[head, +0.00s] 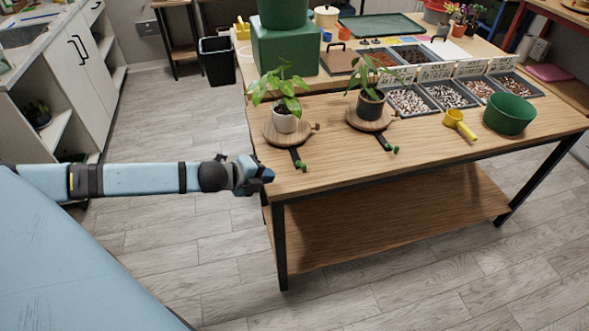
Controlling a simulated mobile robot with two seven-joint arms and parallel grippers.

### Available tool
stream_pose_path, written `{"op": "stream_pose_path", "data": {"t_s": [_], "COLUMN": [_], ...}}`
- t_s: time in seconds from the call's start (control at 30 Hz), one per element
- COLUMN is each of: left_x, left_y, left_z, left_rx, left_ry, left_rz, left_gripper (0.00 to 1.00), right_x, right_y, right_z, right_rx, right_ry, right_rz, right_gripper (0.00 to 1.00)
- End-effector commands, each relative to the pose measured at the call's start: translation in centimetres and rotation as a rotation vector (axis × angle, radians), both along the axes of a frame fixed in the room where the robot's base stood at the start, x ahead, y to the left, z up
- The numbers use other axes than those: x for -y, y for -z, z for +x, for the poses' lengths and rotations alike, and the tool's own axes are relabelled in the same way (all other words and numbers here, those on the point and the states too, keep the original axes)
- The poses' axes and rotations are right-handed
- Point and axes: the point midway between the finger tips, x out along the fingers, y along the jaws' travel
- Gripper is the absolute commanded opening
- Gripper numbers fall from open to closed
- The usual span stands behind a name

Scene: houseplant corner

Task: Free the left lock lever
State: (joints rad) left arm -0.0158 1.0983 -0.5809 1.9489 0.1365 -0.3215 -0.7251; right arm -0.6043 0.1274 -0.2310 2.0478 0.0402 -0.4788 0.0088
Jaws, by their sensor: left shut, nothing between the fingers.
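The left lock lever (295,153) is a short dark bar with a green tip. It sticks out toward the front from under the left round wooden turntable (273,137), which carries a white pot (285,122) with a leafy plant. A similar lever (384,142) with a green tip sticks out from the right turntable (359,121), which carries a dark pot (371,108) with a plant. My left gripper (268,175) is shut and empty at the table's left front corner, left of the left lever and apart from it. My right gripper is not in view.
The wooden table (420,165) is bare along its front. A yellow scoop (460,124) and a green bowl (509,114) stand at the right. Trays of pebbles (448,95) and a green box (284,52) lie behind. A black bin (217,60) stands on the floor.

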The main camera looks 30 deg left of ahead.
Motion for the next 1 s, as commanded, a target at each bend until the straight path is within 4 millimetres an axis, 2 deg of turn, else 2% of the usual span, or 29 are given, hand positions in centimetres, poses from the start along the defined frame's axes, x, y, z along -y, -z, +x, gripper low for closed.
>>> {"op": "stream_pose_path", "data": {"t_s": [0.3, 0.5, 0.7, 1.0], "left_x": [2.1, 2.9, 3.3, 3.3], "left_y": [2.9, 2.8, 2.9, 2.9], "left_z": [5.0, 7.3, 8.2, 8.3], "left_rx": [0.002, 0.002, -0.001, -0.001], "left_ry": [0.000, 0.000, 0.000, 0.001], "left_rz": [-0.003, -0.001, 0.000, 0.000], "left_gripper": [0.00, 0.00, 0.00, 0.00], "right_x": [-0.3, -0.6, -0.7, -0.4], "right_y": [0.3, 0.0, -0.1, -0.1], "right_z": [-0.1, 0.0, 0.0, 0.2], "right_rx": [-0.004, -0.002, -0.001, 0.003], "right_ry": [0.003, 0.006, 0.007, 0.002], "right_rz": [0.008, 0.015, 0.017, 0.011], "right_gripper": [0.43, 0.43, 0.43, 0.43]}}
